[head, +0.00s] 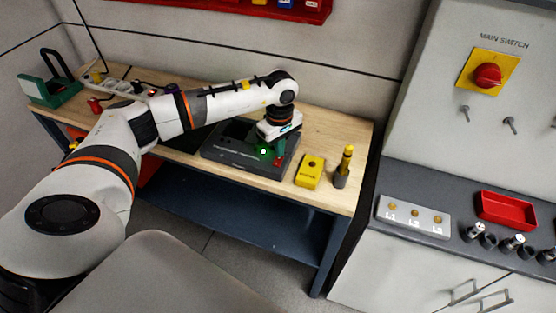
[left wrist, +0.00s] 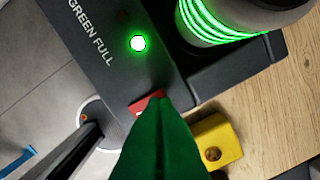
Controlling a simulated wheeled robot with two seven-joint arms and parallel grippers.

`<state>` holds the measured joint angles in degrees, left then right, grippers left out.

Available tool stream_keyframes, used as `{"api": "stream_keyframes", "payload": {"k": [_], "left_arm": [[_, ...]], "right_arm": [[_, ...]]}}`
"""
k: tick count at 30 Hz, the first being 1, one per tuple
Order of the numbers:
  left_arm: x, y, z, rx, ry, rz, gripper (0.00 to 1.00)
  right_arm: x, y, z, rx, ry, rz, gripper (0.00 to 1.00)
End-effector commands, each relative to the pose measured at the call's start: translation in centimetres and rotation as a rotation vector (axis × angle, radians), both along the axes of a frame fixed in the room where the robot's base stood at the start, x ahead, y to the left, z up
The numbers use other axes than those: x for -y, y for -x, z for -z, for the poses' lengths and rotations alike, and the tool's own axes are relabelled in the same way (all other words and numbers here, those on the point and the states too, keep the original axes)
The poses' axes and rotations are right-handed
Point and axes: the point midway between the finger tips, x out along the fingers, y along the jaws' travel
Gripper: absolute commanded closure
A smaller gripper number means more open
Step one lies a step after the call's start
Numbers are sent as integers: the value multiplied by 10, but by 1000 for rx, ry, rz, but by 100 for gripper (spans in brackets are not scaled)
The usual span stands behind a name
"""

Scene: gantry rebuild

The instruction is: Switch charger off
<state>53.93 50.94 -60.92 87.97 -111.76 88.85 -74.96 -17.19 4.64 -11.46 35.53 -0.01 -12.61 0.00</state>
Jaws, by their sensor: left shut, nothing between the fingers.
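The charger (head: 223,156) is a dark grey box on the wooden bench, with a lit green lamp (head: 263,151). In the left wrist view the lamp (left wrist: 138,43) glows beside the words "GREEN FULL". A red switch (head: 278,163) sits near the charger's front right corner; it also shows in the left wrist view (left wrist: 146,101), partly hidden by my green fingers. My left gripper (head: 280,153) is shut and empty, its tips at the switch; I cannot tell whether they touch it. A cylinder with glowing green rings (left wrist: 225,20) stands at the charger. My right gripper is out of view.
A yellow box (head: 310,171) and a dark holder with a yellow-handled tool (head: 342,168) stand right of the charger. Bare bench wood (head: 331,199) lies in front of them. A grey cabinet with a red main switch (head: 487,76) stands further right.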

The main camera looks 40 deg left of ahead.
Motion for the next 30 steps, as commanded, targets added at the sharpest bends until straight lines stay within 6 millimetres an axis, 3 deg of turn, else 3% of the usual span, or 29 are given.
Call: {"api": "stream_keyframes", "payload": {"k": [22, 30], "left_arm": [[0, 0, 12, 0, 0, 0, 100], [0, 0, 1, 0, 0, 0, 100]], "right_arm": [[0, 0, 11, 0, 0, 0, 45], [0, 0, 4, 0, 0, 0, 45]]}}
